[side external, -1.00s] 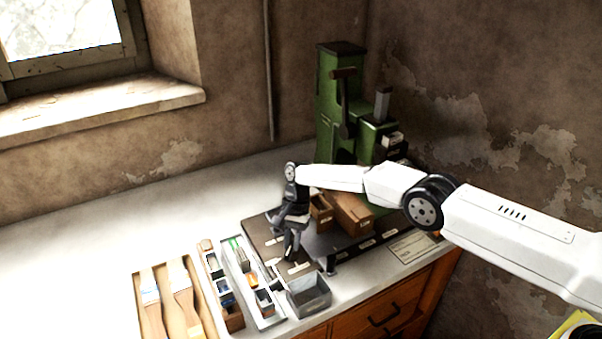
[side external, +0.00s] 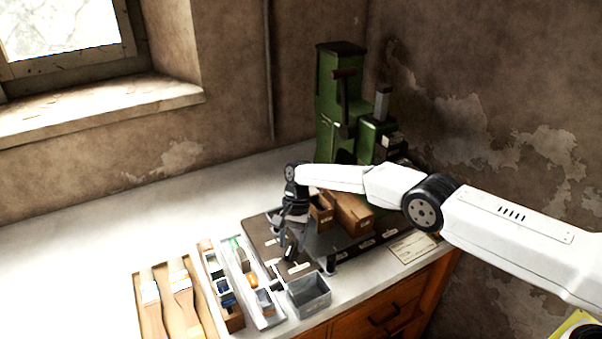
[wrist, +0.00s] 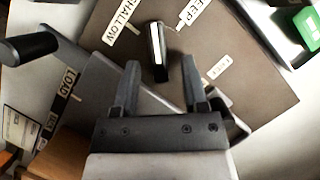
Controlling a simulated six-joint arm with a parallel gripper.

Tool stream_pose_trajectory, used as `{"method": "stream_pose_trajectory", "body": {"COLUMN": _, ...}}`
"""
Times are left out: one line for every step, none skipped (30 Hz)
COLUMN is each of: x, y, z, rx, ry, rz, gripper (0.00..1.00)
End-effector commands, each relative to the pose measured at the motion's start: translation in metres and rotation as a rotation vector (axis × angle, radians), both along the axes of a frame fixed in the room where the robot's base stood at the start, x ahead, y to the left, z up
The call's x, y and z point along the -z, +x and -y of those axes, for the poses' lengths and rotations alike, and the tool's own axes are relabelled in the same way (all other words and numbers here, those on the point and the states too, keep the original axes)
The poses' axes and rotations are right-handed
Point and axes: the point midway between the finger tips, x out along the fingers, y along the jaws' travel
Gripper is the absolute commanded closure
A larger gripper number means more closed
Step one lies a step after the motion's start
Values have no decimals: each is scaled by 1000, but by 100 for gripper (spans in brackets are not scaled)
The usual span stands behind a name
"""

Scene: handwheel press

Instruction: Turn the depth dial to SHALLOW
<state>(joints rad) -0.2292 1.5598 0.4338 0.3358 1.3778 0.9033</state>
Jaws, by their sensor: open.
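The depth dial (wrist: 159,52) is a dark bar knob with a pale edge on a brown plate in the wrist view. It stands between the SHALLOW label (wrist: 123,22) on its left and the DEEP label (wrist: 187,14) on its right. Which label it points at is not clear. My gripper (wrist: 162,84) is open, its two fingers just below the dial in the picture, one to each side. No contact shows. In the side external view my gripper (side external: 292,245) points down over the brown plate (side external: 262,232) and hides the dial.
The green press (side external: 335,100) stands behind. Wooden boxes (side external: 352,213) sit right of my gripper; a grey bin (side external: 309,296) and small-parts trays (side external: 240,262) lie in front. A black-handled lever (wrist: 30,47) and the LOAD label (wrist: 67,85) are left in the wrist view.

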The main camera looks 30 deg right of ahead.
Motion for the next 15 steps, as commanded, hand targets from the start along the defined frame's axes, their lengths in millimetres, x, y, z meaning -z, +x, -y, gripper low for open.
{"method": "stream_pose_trajectory", "body": {"x": -2, "y": 1, "z": 1, "rx": 0, "ry": 0, "rz": 1, "gripper": 44}}
{"method": "stream_pose_trajectory", "body": {"x": -4, "y": 1, "z": 1, "rx": 1, "ry": 1, "rz": 2, "gripper": 44}}
{"method": "stream_pose_trajectory", "body": {"x": -6, "y": 2, "z": 2, "rx": 1, "ry": 1, "rz": 2, "gripper": 44}}
{"method": "stream_pose_trajectory", "body": {"x": -8, "y": 3, "z": 3, "rx": 1, "ry": 1, "rz": 2, "gripper": 44}}
{"method": "stream_pose_trajectory", "body": {"x": -11, "y": 4, "z": 3, "rx": 1, "ry": 1, "rz": 2, "gripper": 44}}
{"method": "stream_pose_trajectory", "body": {"x": -14, "y": 5, "z": 4, "rx": 2, "ry": 0, "rz": 2, "gripper": 44}}
{"method": "stream_pose_trajectory", "body": {"x": -17, "y": 6, "z": 5, "rx": 2, "ry": 0, "rz": 2, "gripper": 44}}
{"method": "stream_pose_trajectory", "body": {"x": -20, "y": 7, "z": 6, "rx": 2, "ry": 0, "rz": 3, "gripper": 44}}
{"method": "stream_pose_trajectory", "body": {"x": -25, "y": 8, "z": 8, "rx": 2, "ry": 0, "rz": 3, "gripper": 44}}
{"method": "stream_pose_trajectory", "body": {"x": -29, "y": 9, "z": 9, "rx": 2, "ry": 0, "rz": 3, "gripper": 44}}
{"method": "stream_pose_trajectory", "body": {"x": -33, "y": 11, "z": 10, "rx": 2, "ry": 1, "rz": 4, "gripper": 44}}
{"method": "stream_pose_trajectory", "body": {"x": -38, "y": 12, "z": 11, "rx": 2, "ry": 0, "rz": 3, "gripper": 44}}
{"method": "stream_pose_trajectory", "body": {"x": -42, "y": 13, "z": 12, "rx": 2, "ry": 0, "rz": 3, "gripper": 44}}
{"method": "stream_pose_trajectory", "body": {"x": -46, "y": 14, "z": 13, "rx": 1, "ry": 1, "rz": 3, "gripper": 44}}
{"method": "stream_pose_trajectory", "body": {"x": -51, "y": 15, "z": 15, "rx": 1, "ry": 0, "rz": 3, "gripper": 44}}
